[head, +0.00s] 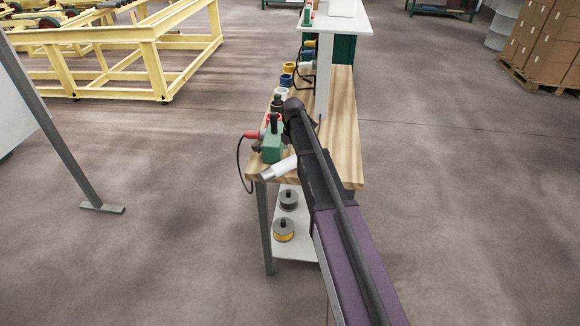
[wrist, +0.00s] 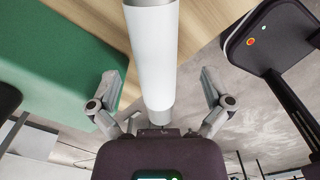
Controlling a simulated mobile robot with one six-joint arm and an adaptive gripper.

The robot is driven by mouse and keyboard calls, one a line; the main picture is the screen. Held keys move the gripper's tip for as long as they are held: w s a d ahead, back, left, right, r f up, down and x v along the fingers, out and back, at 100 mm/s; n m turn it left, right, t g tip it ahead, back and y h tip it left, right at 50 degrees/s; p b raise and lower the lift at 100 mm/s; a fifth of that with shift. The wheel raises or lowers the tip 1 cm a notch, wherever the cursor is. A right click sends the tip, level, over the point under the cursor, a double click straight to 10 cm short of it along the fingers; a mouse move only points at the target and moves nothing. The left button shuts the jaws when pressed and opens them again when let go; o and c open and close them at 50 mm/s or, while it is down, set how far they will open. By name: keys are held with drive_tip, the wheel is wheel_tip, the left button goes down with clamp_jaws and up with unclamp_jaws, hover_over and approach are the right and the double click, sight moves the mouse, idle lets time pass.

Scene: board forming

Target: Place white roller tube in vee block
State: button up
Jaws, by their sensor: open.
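The white roller tube (head: 279,168) lies at the near end of the wooden bench in the head view, partly hidden by my arm. In the wrist view the tube (wrist: 153,60) runs from the top edge down between my fingers, with a grey end near the palm. My gripper (wrist: 160,88) is open, one finger on each side of the tube with gaps. In the head view my gripper cannot be made out. I cannot identify the vee block. A green block (head: 271,147) with a black top stands beside the tube; a green surface (wrist: 62,58) also fills the wrist view's left.
The wooden bench (head: 343,125) carries several coloured spools and a red connector with a black cable at its left edge. A white raised shelf (head: 338,22) stands at the back.

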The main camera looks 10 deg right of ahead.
sight(291, 159)
drive_tip(key=shift+a+f+b, duration=0.15)
drive_tip(key=shift+f+b, duration=1.1)
drive_tip(key=shift+f, duration=0.05)
drive_tip(key=shift+a+f+b, duration=0.1)
drive_tip(key=shift+f+b, duration=1.1)
drive_tip(key=shift+f, duration=0.05)
drive_tip(key=c, duration=1.3)
